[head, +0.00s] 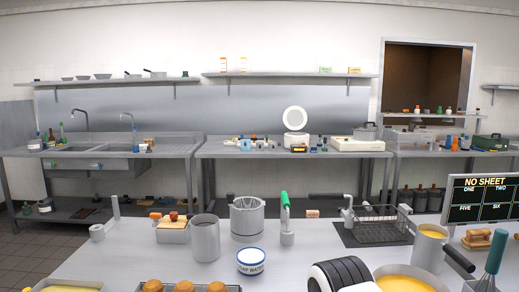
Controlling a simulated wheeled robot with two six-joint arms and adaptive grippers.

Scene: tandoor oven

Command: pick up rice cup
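No cup in the head view is labelled as rice, so I cannot tell for sure which one is the rice cup. A plain grey cylindrical cup (205,239) stands upright on the near counter, left of centre; its contents are not clear. Right behind it to the right is a larger silver pot (247,218). Neither of my grippers can be made out in this view.
A green-handled tool (286,220) stands right of the pot. A wire basket (382,231), a yellow-filled container (430,247) and a black-and-white ribbed object (342,273) crowd the right. A bread tray (237,289) is at the front.

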